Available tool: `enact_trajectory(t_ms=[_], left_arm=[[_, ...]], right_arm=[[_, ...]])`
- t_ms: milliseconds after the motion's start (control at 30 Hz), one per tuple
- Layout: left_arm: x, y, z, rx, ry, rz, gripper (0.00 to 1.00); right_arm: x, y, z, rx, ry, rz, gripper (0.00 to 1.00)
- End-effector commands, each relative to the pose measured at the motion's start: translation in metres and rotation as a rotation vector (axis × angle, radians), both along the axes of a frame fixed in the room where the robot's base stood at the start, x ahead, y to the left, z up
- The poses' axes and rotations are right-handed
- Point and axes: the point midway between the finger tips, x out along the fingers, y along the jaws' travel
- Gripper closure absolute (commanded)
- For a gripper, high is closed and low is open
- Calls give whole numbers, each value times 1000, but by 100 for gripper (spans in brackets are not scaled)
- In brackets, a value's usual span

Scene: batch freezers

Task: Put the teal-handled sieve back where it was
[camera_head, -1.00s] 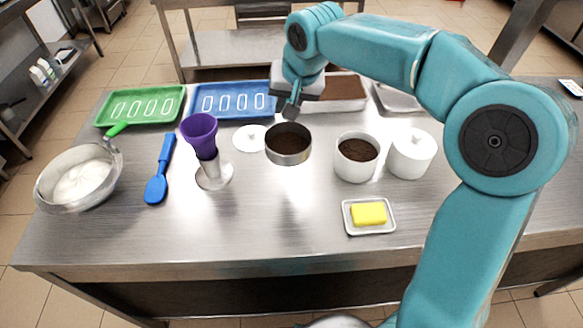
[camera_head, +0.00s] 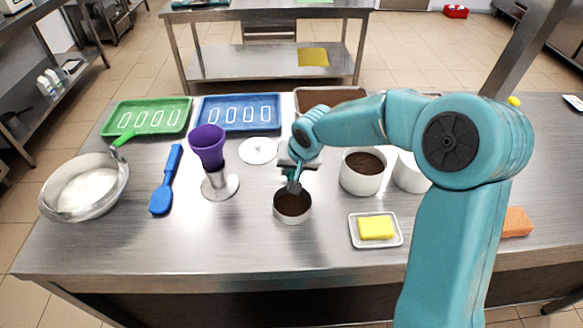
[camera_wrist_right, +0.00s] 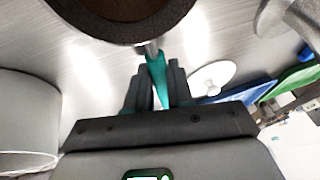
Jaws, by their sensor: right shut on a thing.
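My right gripper (camera_head: 295,178) is shut on the teal handle (camera_wrist_right: 157,78) of the sieve. The sieve's round metal bowl (camera_head: 292,208) holds dark brown powder and is roughly level in front of the gripper. In the right wrist view its dark round underside or rim (camera_wrist_right: 120,18) fills the top edge, with the handle between the two fingers. The bowl is low over the steel table (camera_head: 330,255), left of the butter dish; I cannot tell whether it touches the table. My left gripper is not in view.
Right of the sieve stand a white pot of brown powder (camera_head: 362,185), a white jar (camera_head: 408,175) and a butter dish (camera_head: 376,242). Front table space is clear.

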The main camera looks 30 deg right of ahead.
Motion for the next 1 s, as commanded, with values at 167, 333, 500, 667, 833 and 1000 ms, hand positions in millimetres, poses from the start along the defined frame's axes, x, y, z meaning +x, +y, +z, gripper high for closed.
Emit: enact_trajectory(t_ms=[167, 333, 500, 667, 833, 1000], left_arm=[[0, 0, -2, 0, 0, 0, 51], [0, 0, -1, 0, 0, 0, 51], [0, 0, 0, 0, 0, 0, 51], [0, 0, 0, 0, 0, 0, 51], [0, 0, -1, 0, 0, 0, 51], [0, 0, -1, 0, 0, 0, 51]], right_arm=[[0, 0, -1, 1, 1, 0, 72], [0, 0, -1, 1, 1, 0, 53], [0, 0, 0, 1, 1, 0, 53], [-5, 0, 14, 1, -2, -2, 53], [-21, 1, 49, 0, -4, -1, 53], [-36, 3, 83, 0, -4, -1, 53]])
